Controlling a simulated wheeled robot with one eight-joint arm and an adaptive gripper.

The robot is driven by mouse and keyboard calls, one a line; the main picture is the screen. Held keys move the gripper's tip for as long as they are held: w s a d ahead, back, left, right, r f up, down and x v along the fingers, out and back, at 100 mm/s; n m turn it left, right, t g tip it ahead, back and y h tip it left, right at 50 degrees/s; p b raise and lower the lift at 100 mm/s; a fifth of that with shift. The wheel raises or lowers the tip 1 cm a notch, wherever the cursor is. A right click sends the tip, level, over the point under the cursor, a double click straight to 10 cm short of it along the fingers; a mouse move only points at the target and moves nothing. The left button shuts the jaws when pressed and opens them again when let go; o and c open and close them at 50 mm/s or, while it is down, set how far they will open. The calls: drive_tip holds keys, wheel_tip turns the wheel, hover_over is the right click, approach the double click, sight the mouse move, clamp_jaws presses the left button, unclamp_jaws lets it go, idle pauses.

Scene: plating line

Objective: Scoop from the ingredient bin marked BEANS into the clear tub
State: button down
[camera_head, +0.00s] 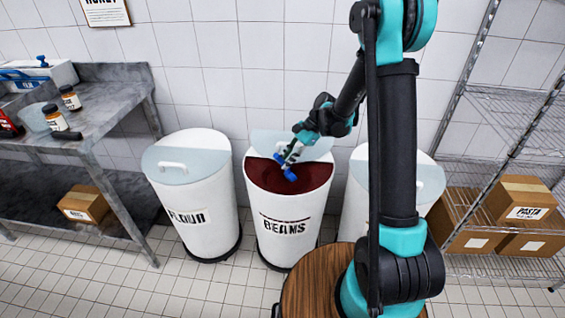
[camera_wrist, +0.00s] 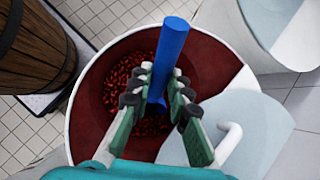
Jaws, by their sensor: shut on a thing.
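The white bin marked BEANS (camera_head: 284,222) stands in the middle, its clear lid (camera_head: 305,143) covering only the back part of its top. Dark red beans show inside it in the wrist view (camera_wrist: 117,90). My gripper (camera_head: 286,159) is at the bin's opening, shut on a blue tool (camera_head: 290,174), which looks like a scoop. In the wrist view the tool (camera_wrist: 172,45) sits between my fingertips (camera_wrist: 158,92) over the beans. Its lower end is partly hidden, so I cannot tell if it holds beans. A clear tub (camera_head: 32,118) appears on the steel table at left.
The bin marked FLOUR (camera_head: 193,205) stands left of BEANS, and another lidded white bin (camera_head: 352,205) stands right, partly behind my arm. Jars (camera_head: 70,98) stand on the steel table (camera_head: 105,115). A wire rack (camera_head: 505,160) with cardboard boxes is at right. A wooden barrel (camera_wrist: 35,45) is close by.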

drive_tip(key=shift+d+f+t+h, duration=0.1)
drive_tip(key=shift+f+t+h, duration=0.2)
drive_tip(key=shift+t+h, duration=0.45)
drive_tip(key=shift+s+a+f+n+t+h, duration=0.15)
drive_tip(key=shift+s+a+f+t+h, duration=0.2)
drive_tip(key=shift+t+h, duration=0.25)
drive_tip(key=shift+s+a+f+n+t+h, duration=0.2)
drive_tip(key=shift+a+f+t+h, duration=0.1)
drive_tip(key=shift+f+t+h, duration=0.25)
drive_tip(key=shift+s+a+r+n+t+h, duration=0.1)
drive_tip(key=shift+s+a+r+t+h, duration=0.2)
drive_tip(key=shift+s+a+t+h, duration=0.4)
drive_tip(key=shift+s+a+r+n+t+h, duration=0.1)
drive_tip(key=shift+s+a+r+t+h, duration=0.3)
drive_tip(key=shift+s+a+h, duration=0.35)
drive_tip(key=shift+s+a+r+n+t+h, duration=0.1)
drive_tip(key=shift+s+a+r+t+h, duration=0.15)
drive_tip(key=shift+s+a+t+h, duration=0.5)
drive_tip(key=shift+s+a+r+t+h, duration=0.1)
drive_tip(key=shift+a+r, duration=0.05)
drive_tip(key=shift+r, duration=0.35)
drive_tip(key=shift+s+a+r+t+h, duration=0.1)
drive_tip(key=shift+a+r+t, duration=0.1)
drive_tip(key=shift+r, duration=0.35)
drive_tip(key=shift+s+a+r+t+h, duration=0.1)
drive_tip(key=shift+a+r, duration=0.05)
drive_tip(key=shift+r, duration=0.35)
